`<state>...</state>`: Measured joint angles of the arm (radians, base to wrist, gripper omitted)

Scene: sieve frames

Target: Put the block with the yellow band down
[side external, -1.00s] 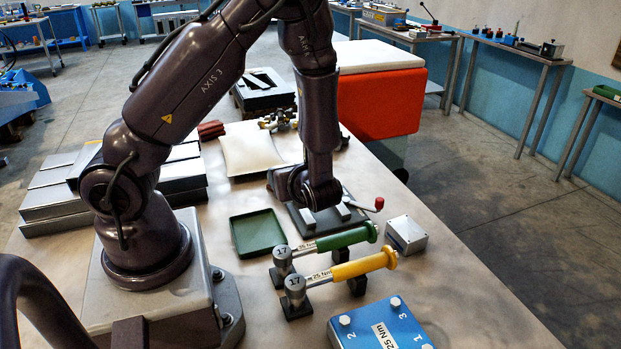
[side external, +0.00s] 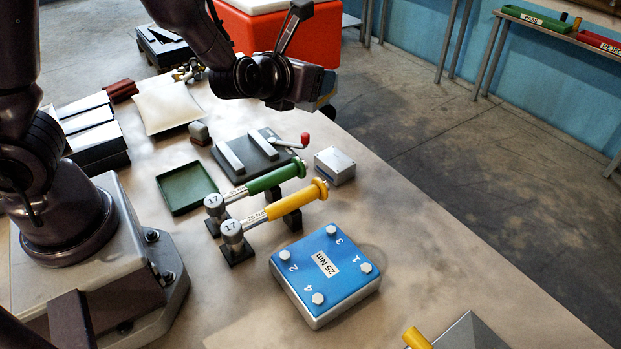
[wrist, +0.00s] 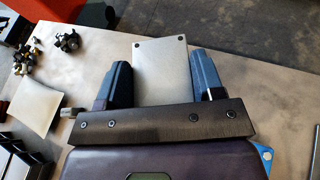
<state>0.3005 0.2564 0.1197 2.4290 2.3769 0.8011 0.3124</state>
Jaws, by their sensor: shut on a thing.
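My gripper (side external: 322,92) is raised above the bench near its far right edge, past the small grey box. In the wrist view its two blue fingers stand on either side of a flat grey block face (wrist: 164,72) with dark dots at its two far corners. The fingers are shut on this block, which reaches past the fingertips. No yellow band shows on it, and its near end is hidden behind the gripper's dark bar. In the side view the block is largely hidden by the gripper.
Below stand a dark fixture (side external: 262,160) with a red-knobbed lever, a grey box (side external: 335,166), a green tray (side external: 186,188), green and yellow torque wrenches (side external: 290,200) on stands, and a blue plate (side external: 300,262) with bolts. A pale pad (side external: 168,106) lies behind.

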